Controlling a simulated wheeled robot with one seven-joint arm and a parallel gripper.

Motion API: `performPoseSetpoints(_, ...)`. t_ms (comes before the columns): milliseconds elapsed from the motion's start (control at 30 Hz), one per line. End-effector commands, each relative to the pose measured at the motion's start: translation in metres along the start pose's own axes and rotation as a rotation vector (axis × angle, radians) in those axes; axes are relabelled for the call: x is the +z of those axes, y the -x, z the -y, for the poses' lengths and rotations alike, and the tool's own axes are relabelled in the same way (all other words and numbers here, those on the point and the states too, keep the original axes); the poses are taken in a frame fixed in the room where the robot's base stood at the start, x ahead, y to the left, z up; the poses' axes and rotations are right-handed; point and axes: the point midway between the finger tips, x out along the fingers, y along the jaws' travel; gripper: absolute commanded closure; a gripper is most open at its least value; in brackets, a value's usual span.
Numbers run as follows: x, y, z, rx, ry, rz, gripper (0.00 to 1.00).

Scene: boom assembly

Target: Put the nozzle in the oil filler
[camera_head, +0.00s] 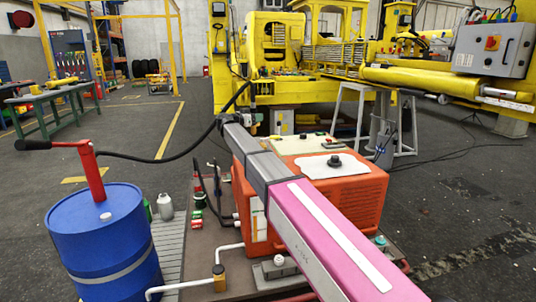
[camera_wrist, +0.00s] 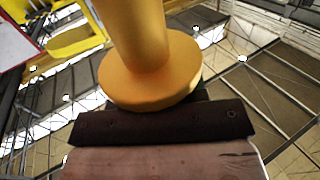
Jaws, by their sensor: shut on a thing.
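My gripper (camera_head: 250,117) is at the far end of the arm, left of and above the back of the orange tank (camera_head: 355,195). It is shut on the nozzle at the end of the black hose (camera_head: 150,158), small and dark in the head view. In the wrist view, a gold shaft with a round flange (camera_wrist: 150,80), seemingly the nozzle, stands against a dark jaw piece (camera_wrist: 160,127). The tank top has a white plate with a black knob (camera_head: 334,160); I cannot tell whether this is the oil filler. The nozzle is apart from the knob.
A blue drum (camera_head: 103,250) with a red hand pump (camera_head: 92,172) stands at left; the hose runs from it. Bottles (camera_head: 165,206) and pipes (camera_head: 219,272) stand beside the tank. A yellow machine (camera_head: 275,60) stands behind. A grey stand (camera_head: 375,110) is at back right.

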Motion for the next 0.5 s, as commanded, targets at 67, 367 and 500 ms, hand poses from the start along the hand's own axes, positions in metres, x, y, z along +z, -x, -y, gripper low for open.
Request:
performPoseSetpoints(67, 0.007, 0.000, -0.014, 0.000, 0.001, -0.001, 0.95)
performPoseSetpoints(367, 0.040, -0.004, -0.072, -0.001, 0.001, 0.000, 0.95)
performPoseSetpoints(500, 0.056, -0.006, -0.098, -0.002, 0.002, -0.001, 0.95)
